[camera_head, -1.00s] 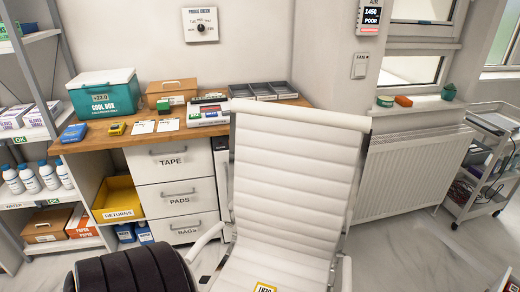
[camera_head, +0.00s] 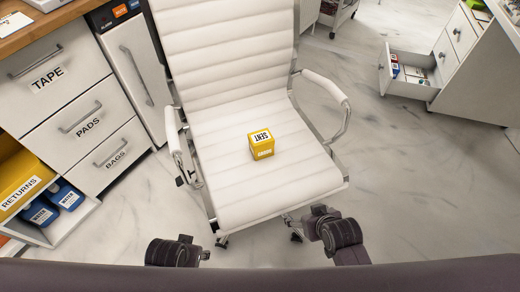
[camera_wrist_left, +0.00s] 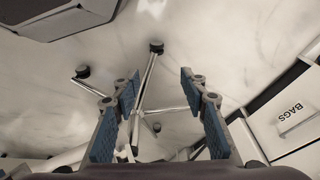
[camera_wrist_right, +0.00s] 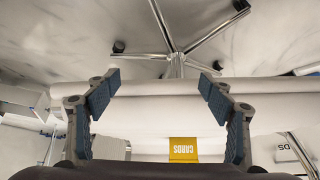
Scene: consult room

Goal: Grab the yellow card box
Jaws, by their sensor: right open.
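The yellow card box (camera_head: 261,150) sits on the white chair's seat (camera_head: 225,190), near its middle. Its label faces up, and its printed side also shows low in the right wrist view (camera_wrist_right: 183,148). My right gripper (camera_head: 322,212) is just off the seat's front right corner, apart from the box; its two fingers stand wide open and empty in the right wrist view (camera_wrist_right: 158,88). My left gripper (camera_head: 203,254) is low, left of the seat's front; the left wrist view shows its fingers (camera_wrist_left: 160,90) open with nothing between them.
The chair's armrests (camera_head: 328,88) flank the seat, and its tall backrest (camera_head: 225,50) rises behind. Drawers (camera_head: 85,110) and a yellow returns bin (camera_head: 20,180) stand at the left. An open drawer (camera_head: 405,85) juts out at the right. The floor between is clear.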

